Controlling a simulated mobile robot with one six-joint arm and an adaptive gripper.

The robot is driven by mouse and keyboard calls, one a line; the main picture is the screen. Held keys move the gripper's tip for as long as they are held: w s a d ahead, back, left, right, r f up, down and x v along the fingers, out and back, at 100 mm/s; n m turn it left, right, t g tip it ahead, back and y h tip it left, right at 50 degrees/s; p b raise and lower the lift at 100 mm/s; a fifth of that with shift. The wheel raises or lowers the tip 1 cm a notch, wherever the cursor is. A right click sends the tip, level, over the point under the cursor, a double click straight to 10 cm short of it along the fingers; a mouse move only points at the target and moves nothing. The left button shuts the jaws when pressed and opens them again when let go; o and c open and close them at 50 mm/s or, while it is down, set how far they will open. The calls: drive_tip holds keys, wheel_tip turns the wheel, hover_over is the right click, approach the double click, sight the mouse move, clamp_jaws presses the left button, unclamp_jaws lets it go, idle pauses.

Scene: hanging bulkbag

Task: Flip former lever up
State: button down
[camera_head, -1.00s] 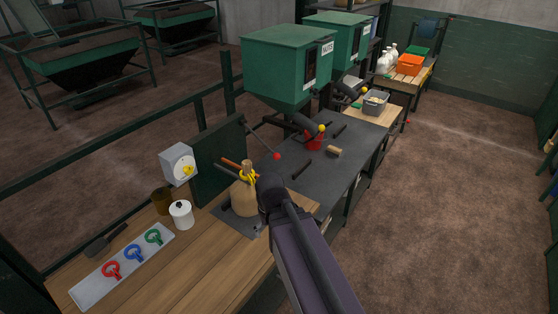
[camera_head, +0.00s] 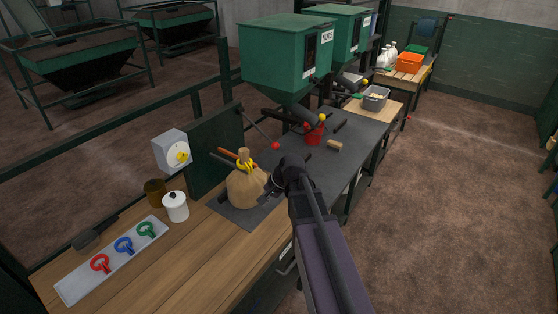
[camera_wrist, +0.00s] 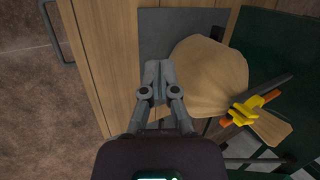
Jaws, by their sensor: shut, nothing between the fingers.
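A dark lever with a red ball knob (camera_head: 276,146) slopes down from the green post behind the bench; I cannot tell for sure that it is the former lever. A tan tied bag (camera_head: 245,188) stands on the dark plate, with a yellow clip (camera_head: 245,166) and an orange handle (camera_head: 229,155) at its neck. A dark bar crosses near the clip. My gripper (camera_head: 275,184) is just right of the bag, shut and empty.
Behind are a green hopper (camera_head: 285,55), a red bucket (camera_head: 314,133) and a yellow-knobbed lever (camera_head: 322,117). The aisle floor at right is clear.

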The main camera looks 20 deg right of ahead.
drive_tip(key=w+d+f+m+t+y+b, duration=0.2)
drive_tip(key=w+d+m+t+b, duration=0.7)
drive_tip(key=w+d+m, duration=0.9)
drive_tip(key=d+y+b, duration=0.1)
drive_tip(key=b, duration=0.2)
drive_tip(key=shift+w+d+f+b, duration=0.15)
drive_tip(key=shift+w+d+b, duration=0.1)
drive_tip(key=shift+d+b, duration=0.1)
drive_tip(key=shift+w+a, duration=0.1)
drive_tip(key=w+a+r+p, duration=0.1)
drive_tip(key=w+a, duration=0.4)
drive_tip(key=w, duration=0.2)
drive_tip(key=shift+w+a+r, duration=0.15)
drive_tip(key=shift+a, duration=0.1)
drive_tip(key=shift+d+r+p, duration=0.1)
drive_tip(key=shift+d+p, duration=0.05)
drive_tip(key=shift+p, duration=0.2)
